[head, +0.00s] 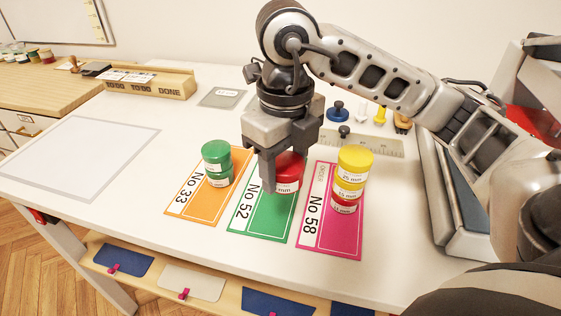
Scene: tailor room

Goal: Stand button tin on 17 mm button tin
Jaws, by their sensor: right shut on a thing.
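My right gripper (279,188) points down over the green No 52 card (253,219) and is shut on a red-lidded button tin (290,172). The tin's white label shows "mm", but its number is hidden by a finger. I cannot tell whether the tin touches the card or something beneath it. On the pink No 58 card (330,238) stands a stack with a yellow-lidded tin (355,160) on top, another yellow one below and a red one at the bottom. Two green-lidded tins (216,152) are stacked on the orange No 33 card (190,203). My left gripper is out of view.
A ruler (385,147) and several small coloured pieces, one a blue knob (338,111), lie behind the cards. A grey machine (455,200) borders the right side. A pale mat (80,155) lies at left, and a wooden tray (150,84) stands at the back.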

